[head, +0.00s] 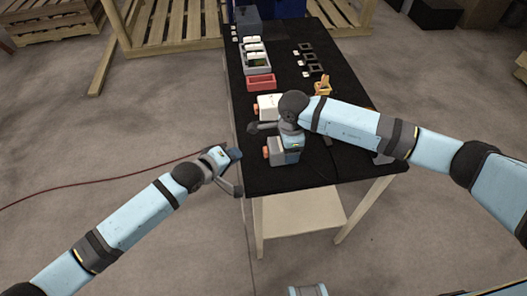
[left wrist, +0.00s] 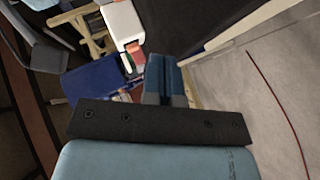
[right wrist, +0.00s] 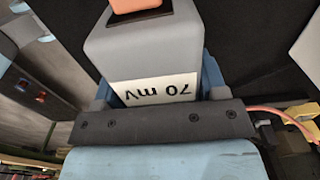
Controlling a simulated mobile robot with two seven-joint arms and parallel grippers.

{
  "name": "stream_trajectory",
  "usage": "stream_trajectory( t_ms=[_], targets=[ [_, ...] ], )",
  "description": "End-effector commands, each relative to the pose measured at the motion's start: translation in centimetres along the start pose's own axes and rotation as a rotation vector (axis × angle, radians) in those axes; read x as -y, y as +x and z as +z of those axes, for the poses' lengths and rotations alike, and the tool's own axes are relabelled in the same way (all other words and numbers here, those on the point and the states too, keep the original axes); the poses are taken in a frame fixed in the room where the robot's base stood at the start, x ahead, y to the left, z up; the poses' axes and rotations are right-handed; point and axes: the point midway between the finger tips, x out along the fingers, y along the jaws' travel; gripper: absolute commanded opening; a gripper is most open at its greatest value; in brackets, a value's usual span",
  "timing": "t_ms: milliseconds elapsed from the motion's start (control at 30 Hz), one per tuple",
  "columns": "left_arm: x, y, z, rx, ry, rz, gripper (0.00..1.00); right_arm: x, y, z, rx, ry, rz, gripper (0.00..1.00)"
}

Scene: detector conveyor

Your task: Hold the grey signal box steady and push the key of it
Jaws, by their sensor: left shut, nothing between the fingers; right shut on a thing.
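The grey signal box (head: 291,157) is at the near end of the black table, its orange key (head: 266,152) facing left. In the right wrist view the box (right wrist: 145,48) carries a "70 mV" label, and part of its orange key (right wrist: 128,5) shows at the top edge. My right gripper (right wrist: 158,78) is shut on the box, one blue finger on each side. My left gripper (head: 236,154) is shut and empty, just left of the key and apart from it, by the table's left edge. Its closed fingers also show in the left wrist view (left wrist: 165,78).
A white box (head: 269,106) with an orange key stands just behind the grey one. Farther back are a red tray (head: 261,82), a grey tray (head: 244,64) with white pieces and several dark frames. A yellow-orange item (head: 322,89) lies to the right.

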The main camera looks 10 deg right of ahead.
Motion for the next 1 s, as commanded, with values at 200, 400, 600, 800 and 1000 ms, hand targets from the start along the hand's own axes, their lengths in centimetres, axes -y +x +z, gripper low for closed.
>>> stream_trajectory(
  t_ms=[200, 400, 600, 800, 1000],
  targets=[
    [-1.5, 2.0, 1.5, 0.001, -0.001, 0.001, 0.0, 0.0, -0.1, 0.0, 0.001, 0.0, -0.001, 0.34],
    [-2.1, 2.9, 2.1, 0.0, 0.0, 0.001, 0.0, 0.0, -0.1, 0.0, 0.001, 0.0, -0.001, 0.34],
    [-2.2, 3.0, 2.2, 0.0, 0.001, 0.0, 0.0, 0.0, -0.1, 0.0, 0.001, 0.0, -0.001, 0.34],
    [-2.2, 3.0, 2.2, 0.0, 0.001, 0.0, 0.0, 0.0, -0.1, 0.0, 0.001, 0.0, -0.001, 0.34],
    [-2.2, 3.0, 2.2, 0.0, 0.001, 0.0, 0.0, 0.0, -0.1, 0.0, 0.001, 0.0, -0.001, 0.34]
  ],
)
